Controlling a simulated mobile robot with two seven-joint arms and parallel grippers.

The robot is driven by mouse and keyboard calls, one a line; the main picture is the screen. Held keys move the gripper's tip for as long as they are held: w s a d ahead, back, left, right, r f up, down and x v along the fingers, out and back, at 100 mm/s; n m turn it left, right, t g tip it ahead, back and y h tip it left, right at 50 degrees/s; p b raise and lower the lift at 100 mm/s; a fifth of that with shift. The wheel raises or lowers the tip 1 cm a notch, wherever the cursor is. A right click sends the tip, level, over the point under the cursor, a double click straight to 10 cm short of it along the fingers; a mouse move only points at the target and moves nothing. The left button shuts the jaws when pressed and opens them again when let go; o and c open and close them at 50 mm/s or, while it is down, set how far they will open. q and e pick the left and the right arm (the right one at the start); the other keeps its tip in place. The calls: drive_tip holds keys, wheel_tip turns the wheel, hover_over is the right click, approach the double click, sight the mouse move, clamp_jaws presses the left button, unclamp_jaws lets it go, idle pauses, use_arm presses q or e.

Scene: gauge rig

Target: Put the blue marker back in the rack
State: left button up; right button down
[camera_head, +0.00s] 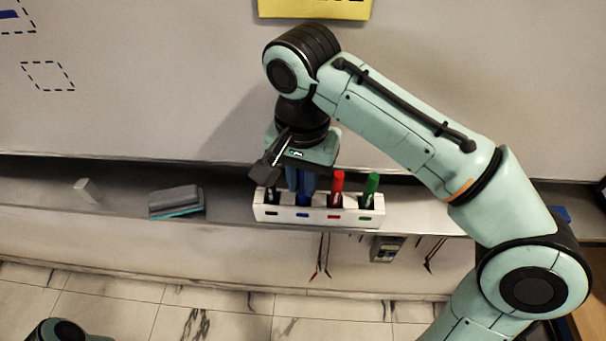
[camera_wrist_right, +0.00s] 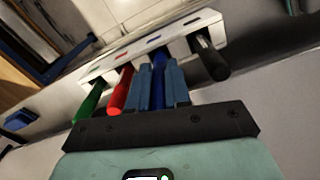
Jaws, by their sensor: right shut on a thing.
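The white rack (camera_head: 270,213) stands on the ledge below the whiteboard, with colour labels on its front. My right gripper (camera_head: 302,182) points down over its blue-labelled slot. In the right wrist view, the gripper (camera_wrist_right: 159,80) is shut on the blue marker (camera_wrist_right: 157,88), which stands between the two blue-grey fingers. The marker's far end reaches the rack (camera_wrist_right: 175,38) and appears to be in the blue-labelled slot; how deep is hidden. In the head view the fingers mostly cover the marker. My left gripper is not in view.
A black marker (camera_wrist_right: 209,60), a red marker (camera_head: 337,187) and a green marker (camera_head: 371,185) stand in the rack close beside the fingers. An eraser (camera_head: 175,201) and a small white block (camera_head: 86,190) lie left on the ledge. Tools hang below the ledge.

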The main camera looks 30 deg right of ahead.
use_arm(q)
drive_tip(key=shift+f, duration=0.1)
use_arm(e)
drive_tip(key=shift+f, duration=0.1)
drive_tip(key=shift+c, duration=2.2)
unclamp_jaws()
drive_tip(key=shift+r+p, duration=0.6)
drive_tip(key=shift+r, duration=0.25)
drive_tip(key=shift+r+p, duration=1)
drive_tip(key=shift+r, duration=0.4)
drive_tip(key=shift+r+p, duration=1.05)
drive_tip(key=shift+r, duration=0.5)
drive_tip(key=shift+r+p, duration=0.4)
drive_tip(key=shift+r, duration=0.8)
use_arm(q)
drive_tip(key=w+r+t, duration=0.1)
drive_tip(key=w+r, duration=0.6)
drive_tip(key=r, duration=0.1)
